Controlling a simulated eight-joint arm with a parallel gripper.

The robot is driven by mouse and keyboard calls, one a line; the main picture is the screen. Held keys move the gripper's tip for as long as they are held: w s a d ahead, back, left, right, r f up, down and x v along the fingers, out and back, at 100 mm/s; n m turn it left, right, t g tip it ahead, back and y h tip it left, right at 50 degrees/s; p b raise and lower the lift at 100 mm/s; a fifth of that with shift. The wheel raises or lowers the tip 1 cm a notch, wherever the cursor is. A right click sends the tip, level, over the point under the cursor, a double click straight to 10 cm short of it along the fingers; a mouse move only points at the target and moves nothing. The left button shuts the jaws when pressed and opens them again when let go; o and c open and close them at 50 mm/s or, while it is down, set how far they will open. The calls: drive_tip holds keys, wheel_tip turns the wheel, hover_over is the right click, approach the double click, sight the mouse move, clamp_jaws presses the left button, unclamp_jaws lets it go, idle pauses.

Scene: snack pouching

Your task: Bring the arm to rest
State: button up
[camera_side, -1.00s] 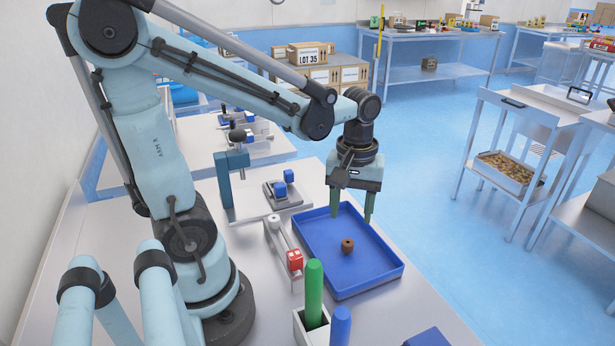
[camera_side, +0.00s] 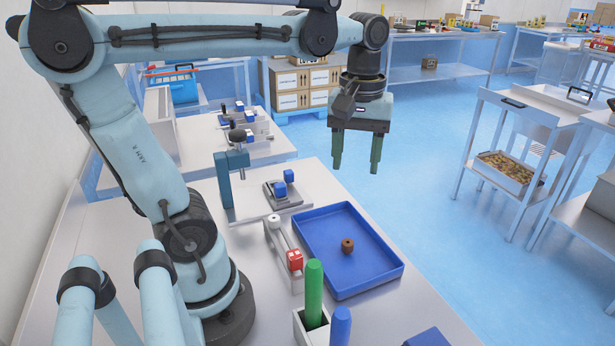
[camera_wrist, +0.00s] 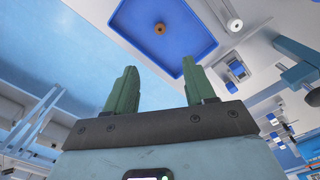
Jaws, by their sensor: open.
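My gripper (camera_side: 356,165) is open and empty, with its green fingers pointing down. It hangs well above the table, above and behind the blue tray (camera_side: 385,282) in the side view. In the wrist view my gripper (camera_wrist: 158,85) shows two green fingers spread apart with nothing between them. A small brown ring-shaped piece (camera_side: 347,246) lies in the blue tray, apart from my gripper. The wrist view also shows the tray and the brown piece (camera_wrist: 160,28) beyond the fingertips.
A rail with a red block (camera_side: 294,260) stands left of the tray. A blue post fixture (camera_side: 228,185) and a grey plate with blue blocks (camera_side: 283,190) are behind it. Green (camera_side: 314,290) and blue (camera_side: 340,325) sticks stand upright in front. The air around my gripper is clear.

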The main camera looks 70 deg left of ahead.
drive_tip(key=d+f+m+t, duration=0.3)
drive_tip(key=f+m+t, duration=0.3)
drive_tip(key=m, duration=0.4)
drive_tip(key=shift+w+d+f+m+t, duration=0.2)
drive_tip(key=shift+d+f+m+t, duration=0.2)
drive_tip(key=shift+t, duration=0.2)
